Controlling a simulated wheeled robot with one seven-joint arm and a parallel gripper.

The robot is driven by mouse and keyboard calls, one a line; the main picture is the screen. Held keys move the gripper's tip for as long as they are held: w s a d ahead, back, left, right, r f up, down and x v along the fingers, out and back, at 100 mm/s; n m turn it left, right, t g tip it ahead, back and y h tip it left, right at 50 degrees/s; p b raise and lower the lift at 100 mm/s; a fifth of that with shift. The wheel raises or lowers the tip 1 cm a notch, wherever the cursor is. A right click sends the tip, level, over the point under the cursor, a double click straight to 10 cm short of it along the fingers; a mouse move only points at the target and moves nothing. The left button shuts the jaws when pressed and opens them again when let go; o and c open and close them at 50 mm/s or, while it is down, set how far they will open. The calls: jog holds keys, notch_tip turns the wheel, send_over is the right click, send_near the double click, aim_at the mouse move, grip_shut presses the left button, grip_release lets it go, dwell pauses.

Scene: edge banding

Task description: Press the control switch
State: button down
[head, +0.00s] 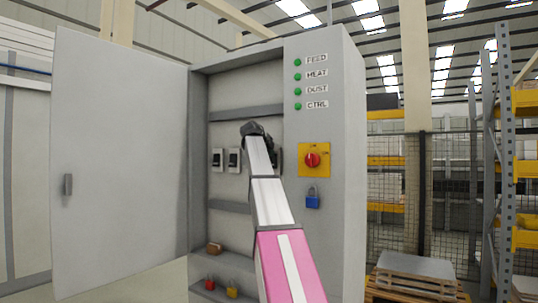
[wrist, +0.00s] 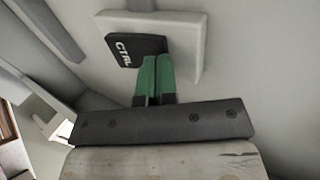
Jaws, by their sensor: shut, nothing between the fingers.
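The control switch (wrist: 137,48) is a black rocker marked CTRL on a pale plate (wrist: 188,45) in the wrist view. My gripper (wrist: 156,62) has green fingers, shut together with nothing between them. Their tips are at the rocker's lower edge, overlapping it in the picture; I cannot tell whether they press on it. In the head view my arm reaches into the open cabinet (head: 230,185), and its end hides my fingertips and most of the switch there. The CTRL lamp (head: 298,106) on the cabinet front is green.
Two other switches (head: 217,158) (head: 234,160) sit left of my arm. The cabinet door (head: 120,165) stands open to the left. A red rotary knob (head: 312,160) on a yellow plate and a blue padlock (head: 312,198) are on the front. Small padlocks (head: 232,292) lie at the cabinet bottom.

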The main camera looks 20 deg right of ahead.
jog(key=shift+r, duration=0.1)
jog(key=shift+r, duration=0.7)
jog(key=shift+s, duration=0.1)
